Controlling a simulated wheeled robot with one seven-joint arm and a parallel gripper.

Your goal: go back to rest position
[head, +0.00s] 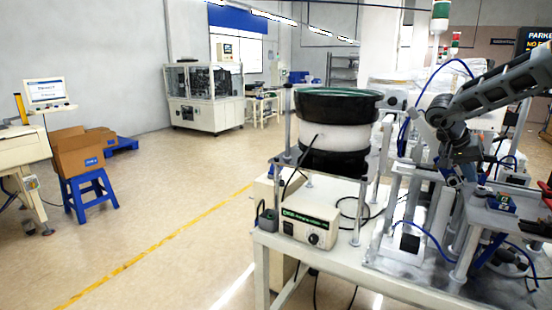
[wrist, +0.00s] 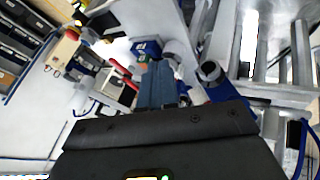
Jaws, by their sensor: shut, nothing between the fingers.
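My arm (head: 500,85) reaches in from the right in the head view, over the machinery at the right of the bench. Its wrist end bends down among the frames there, and the fingertips are hard to make out in that view. In the wrist view my gripper (wrist: 158,75) shows as two blue-grey fingers together beyond the dark housing. They are shut with nothing between them. Metal tubes and blue parts show close around the fingers.
A black-and-white bowl feeder (head: 337,120) stands on the bench (head: 345,262) left of my arm, with a control box (head: 310,222) below it. A blue stool (head: 88,193) carries cardboard boxes (head: 80,150) at the far left. The floor between is clear.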

